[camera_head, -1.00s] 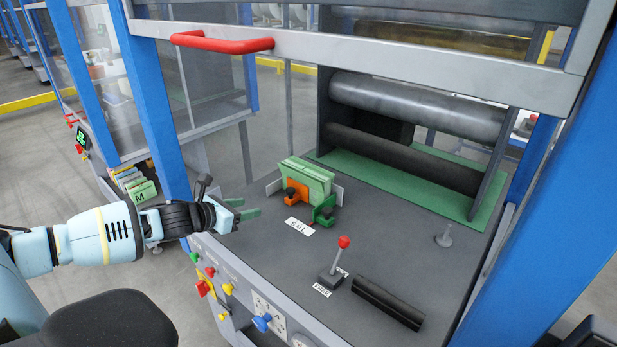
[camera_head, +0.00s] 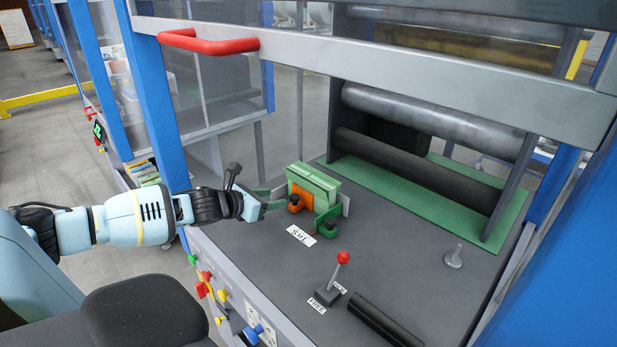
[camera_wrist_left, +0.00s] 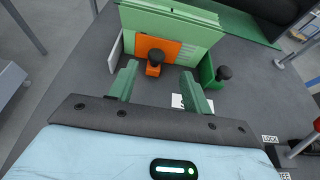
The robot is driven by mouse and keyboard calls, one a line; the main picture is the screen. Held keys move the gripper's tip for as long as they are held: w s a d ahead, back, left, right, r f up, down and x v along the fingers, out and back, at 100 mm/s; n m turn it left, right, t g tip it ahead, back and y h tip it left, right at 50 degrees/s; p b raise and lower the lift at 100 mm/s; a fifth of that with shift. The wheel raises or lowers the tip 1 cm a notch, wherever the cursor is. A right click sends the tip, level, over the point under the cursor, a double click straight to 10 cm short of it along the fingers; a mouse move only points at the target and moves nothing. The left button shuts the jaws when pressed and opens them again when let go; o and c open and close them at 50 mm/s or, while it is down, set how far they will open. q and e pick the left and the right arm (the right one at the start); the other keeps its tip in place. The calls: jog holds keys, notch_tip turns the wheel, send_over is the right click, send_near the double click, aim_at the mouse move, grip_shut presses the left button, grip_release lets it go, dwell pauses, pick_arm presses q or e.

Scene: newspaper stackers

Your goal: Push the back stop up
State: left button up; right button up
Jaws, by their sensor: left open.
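A stack of green sheets (camera_head: 318,180) stands on the grey deck. An orange bracket (camera_head: 301,196) with a black knob (camera_head: 295,208) is at its near left side, and a green bracket (camera_head: 328,222) with another black knob is at its near right. Which part is the back stop, I cannot tell. My left gripper (camera_head: 271,199) is open and empty, just left of the orange bracket. In the left wrist view, its two green fingers (camera_wrist_left: 159,75) point at the orange bracket (camera_wrist_left: 158,50), its knob between them in the picture; contact is not clear. My right gripper is not in view.
A red-tipped lever (camera_head: 335,275) stands on the deck to the right, beside a black bar (camera_head: 385,320). Rollers (camera_head: 430,125) sit behind. A red handle (camera_head: 208,42) is on the frame above. Coloured buttons line the front panel.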

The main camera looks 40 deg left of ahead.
aim_at(297, 200)
pick_arm(q)
jog(key=shift+x, duration=1.1)
jog(key=shift+b+x, duration=0.45)
jog(key=shift+x, duration=1.45)
grip_shut()
grip_release()
